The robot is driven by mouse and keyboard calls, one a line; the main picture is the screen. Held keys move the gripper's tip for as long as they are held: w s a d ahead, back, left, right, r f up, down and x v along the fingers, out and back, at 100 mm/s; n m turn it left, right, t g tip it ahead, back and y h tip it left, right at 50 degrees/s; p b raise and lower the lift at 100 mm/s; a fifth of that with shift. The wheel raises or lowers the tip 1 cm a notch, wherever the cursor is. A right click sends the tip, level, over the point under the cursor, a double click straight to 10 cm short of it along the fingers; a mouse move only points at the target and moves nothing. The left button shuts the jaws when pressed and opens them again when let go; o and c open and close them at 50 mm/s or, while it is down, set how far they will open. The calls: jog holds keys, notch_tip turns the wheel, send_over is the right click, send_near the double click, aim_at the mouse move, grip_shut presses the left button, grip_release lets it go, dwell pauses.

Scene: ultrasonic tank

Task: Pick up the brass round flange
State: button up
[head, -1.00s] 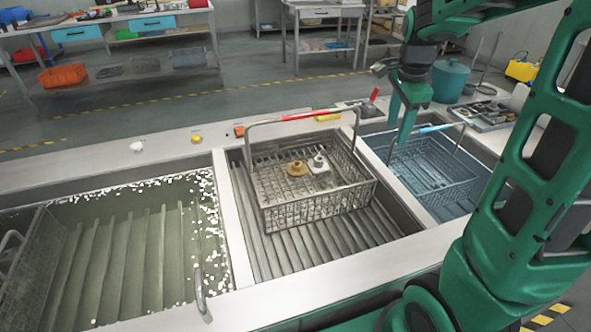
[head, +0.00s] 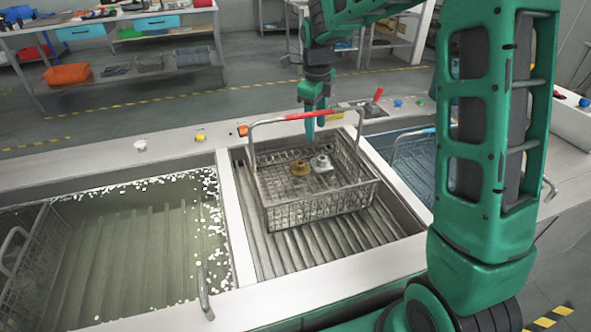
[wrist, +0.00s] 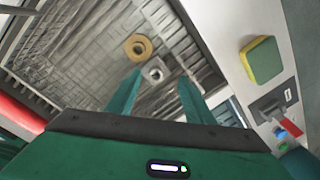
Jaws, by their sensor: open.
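The brass round flange (head: 300,168) lies in the wire basket (head: 318,211) in the middle tank. A silver-grey flange-like part (head: 321,163) lies just to its right. In the wrist view the brass flange (wrist: 138,47) shows as a ring beyond my fingers, with the grey part (wrist: 155,70) nearer to me. My gripper (head: 310,135) points down above the back of the basket, near its red-gripped handle, open and empty. In the wrist view my gripper's fingers (wrist: 157,90) are spread apart, with the grey part seen between them. The brass flange is clear of both fingers.
The basket's raised handle (head: 300,116) arches close to my gripper. A tank of cloudy liquid (head: 130,250) is at left, and a blue-tinted tank (head: 410,160) at right. A yellow-green sponge (wrist: 262,60) and a red switch (head: 378,94) sit on the rear ledge.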

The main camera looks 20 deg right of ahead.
send_over(300, 163)
jog(key=f, duration=0.1)
jog(key=shift+g, duration=0.3)
notch_tip(300, 163, down, 10)
jog(key=shift+f, duration=0.1)
jog(key=shift+c, duration=0.2)
grip_shut()
jog(key=shift+w, duration=0.1)
